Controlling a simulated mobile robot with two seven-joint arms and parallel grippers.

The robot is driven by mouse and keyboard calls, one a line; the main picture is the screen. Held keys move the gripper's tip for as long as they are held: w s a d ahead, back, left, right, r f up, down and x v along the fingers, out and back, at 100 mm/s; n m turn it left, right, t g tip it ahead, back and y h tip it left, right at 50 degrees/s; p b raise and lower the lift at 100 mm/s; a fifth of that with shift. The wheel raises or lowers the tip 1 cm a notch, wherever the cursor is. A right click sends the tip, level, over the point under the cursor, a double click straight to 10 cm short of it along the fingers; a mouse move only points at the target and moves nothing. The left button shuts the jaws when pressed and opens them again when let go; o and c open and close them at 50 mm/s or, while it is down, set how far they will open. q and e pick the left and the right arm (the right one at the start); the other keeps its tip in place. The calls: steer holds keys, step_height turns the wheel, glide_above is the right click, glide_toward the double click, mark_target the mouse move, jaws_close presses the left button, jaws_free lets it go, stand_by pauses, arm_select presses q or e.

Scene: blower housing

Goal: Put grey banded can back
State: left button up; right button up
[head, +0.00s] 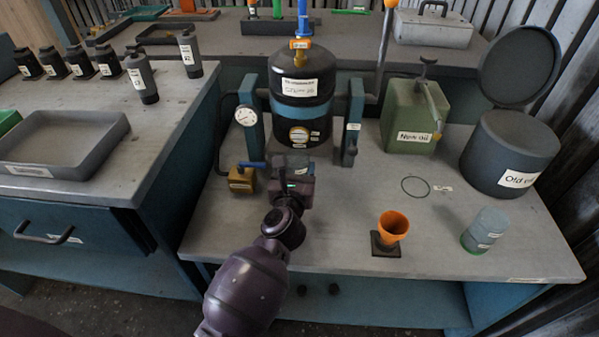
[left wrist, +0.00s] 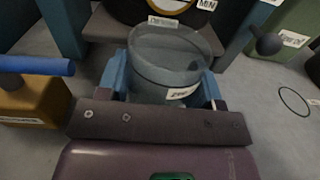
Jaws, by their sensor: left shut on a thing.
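My left gripper (head: 297,178) is low over the bench, just in front of the black blower housing with the blue band (head: 301,105). In the left wrist view its blue fingers (left wrist: 163,85) are shut on a grey can (left wrist: 172,48), one finger on each side. The can looks upright and has white labels on its side and rim. It is close to the base of the housing; I cannot tell whether it touches the bench. In the head view the gripper and arm mostly hide it. My right gripper is not in view.
A brass valve block with blue handle (head: 242,180) stands close left of the gripper. A thin ring outline (head: 415,187), an orange funnel (head: 393,228) and a clear beaker (head: 486,229) are to the right. A green can (head: 409,120) and lidded grey bin (head: 508,155) stand behind.

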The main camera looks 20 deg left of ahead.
arm_select(q)
steer(key=shift+f, duration=0.65)
steer(key=shift+r, duration=0.35)
steer(key=shift+f, duration=0.3)
steer(key=o, duration=1)
steer(key=shift+r, duration=0.1)
steer(key=shift+r, duration=0.2)
steer(key=v, duration=0.7)
steer(key=shift+s+p, duration=0.1)
steer(key=shift+p, duration=0.2)
steer(key=shift+s, duration=0.15)
